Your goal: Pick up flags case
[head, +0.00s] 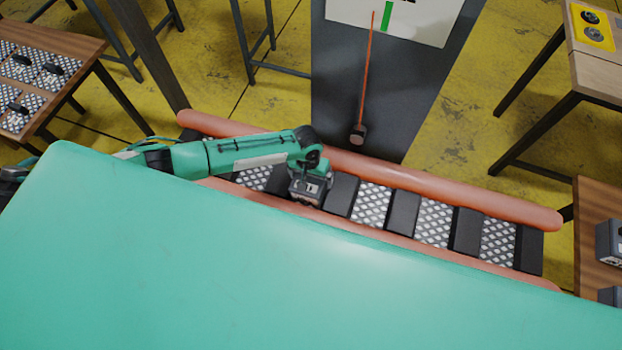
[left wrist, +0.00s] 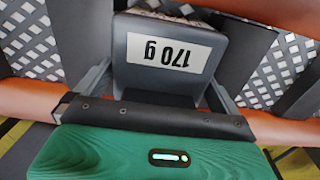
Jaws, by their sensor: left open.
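My left gripper (left wrist: 160,88) is open, with one finger on each side of this case. In the head view the left gripper (head: 309,172) is above the boat, over the same case (head: 311,189). I cannot tell whether the fingers touch it. My right gripper is not in view.
The boat's orange side tube (head: 440,188) runs along the far side. A dark panel (head: 345,90) with an orange cord stands behind it. A wooden table (head: 597,195) at the right holds similar grey cases (head: 609,240). Another table (head: 70,45) at the left holds lattice pieces.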

